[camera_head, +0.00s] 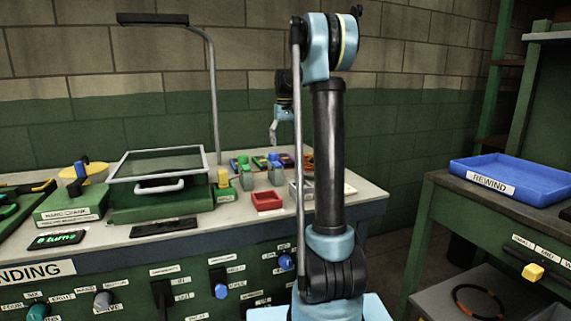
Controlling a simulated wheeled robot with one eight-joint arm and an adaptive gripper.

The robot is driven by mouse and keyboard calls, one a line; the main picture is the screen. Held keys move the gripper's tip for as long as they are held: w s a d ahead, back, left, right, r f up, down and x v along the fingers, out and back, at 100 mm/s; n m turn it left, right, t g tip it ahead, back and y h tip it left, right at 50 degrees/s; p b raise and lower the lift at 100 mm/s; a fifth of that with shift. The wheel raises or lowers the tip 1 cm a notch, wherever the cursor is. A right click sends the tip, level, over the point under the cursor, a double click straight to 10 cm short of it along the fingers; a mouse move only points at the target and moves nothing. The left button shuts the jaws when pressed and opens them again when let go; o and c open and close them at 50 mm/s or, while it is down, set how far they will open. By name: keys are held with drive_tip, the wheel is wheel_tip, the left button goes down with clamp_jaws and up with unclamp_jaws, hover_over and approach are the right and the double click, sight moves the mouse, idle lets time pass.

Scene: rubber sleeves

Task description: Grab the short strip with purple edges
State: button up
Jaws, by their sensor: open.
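I cannot make out a short strip with purple edges in this view. Several small coloured items, among them a green and blue group (245,163), lie at the back of the workbench (225,230), too small to tell apart. My gripper (274,136) hangs above the back right part of the bench, pointing down. It is small in the picture, and I see nothing held in it. My own upright arm stands in front and hides part of the bench's right end.
A red tray (267,201) sits near the bench's front edge. A lidded green box (160,190) and a lamp post (214,95) stand left of it. A blue tray marked REWIND (520,178) rests on a second table at right. A floor gap separates the tables.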

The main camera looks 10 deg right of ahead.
sight(286, 158)
drive_tip(key=shift+w+d+f, duration=0.1)
drive_tip(key=shift+w+f, duration=0.05)
drive_tip(key=shift+f, duration=1.75)
drive_tip(key=shift+w+d+f, duration=0.1)
drive_tip(key=shift+f, duration=1.8)
drive_tip(key=c, duration=1.2)
